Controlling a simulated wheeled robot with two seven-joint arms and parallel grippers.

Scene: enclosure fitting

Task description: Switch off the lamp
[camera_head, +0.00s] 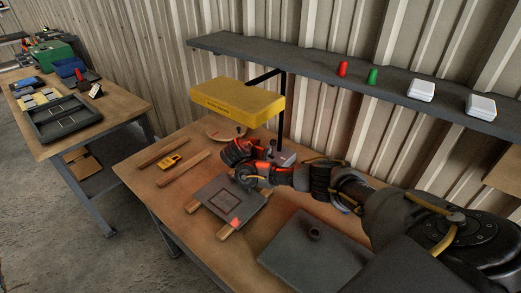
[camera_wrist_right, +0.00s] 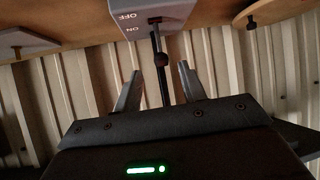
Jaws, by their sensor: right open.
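The lamp has a yellow box-shaped head (camera_head: 238,100) on a dark post (camera_head: 282,115) rising from a grey base (camera_head: 285,158) at the back of the workbench. In the right wrist view the base (camera_wrist_right: 150,12) is upside down, with ON and OFF lettering and a thin dark lever. A small dark knob (camera_wrist_right: 161,59) shows in line with the gap between my fingers. My right gripper (camera_wrist_right: 158,72) is open, its two fingers apart on either side of that line. Contact with the lever cannot be told. My left gripper is out of view. Whether the lamp is lit is unclear.
The workbench holds a dark panel (camera_head: 225,197), wooden strips (camera_head: 160,153), a yellow tool (camera_head: 171,161) and a grey plate (camera_head: 325,262). A shelf (camera_head: 310,65) above holds a red piece, a green piece and two white boxes. A second table (camera_head: 120,108) stands at left.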

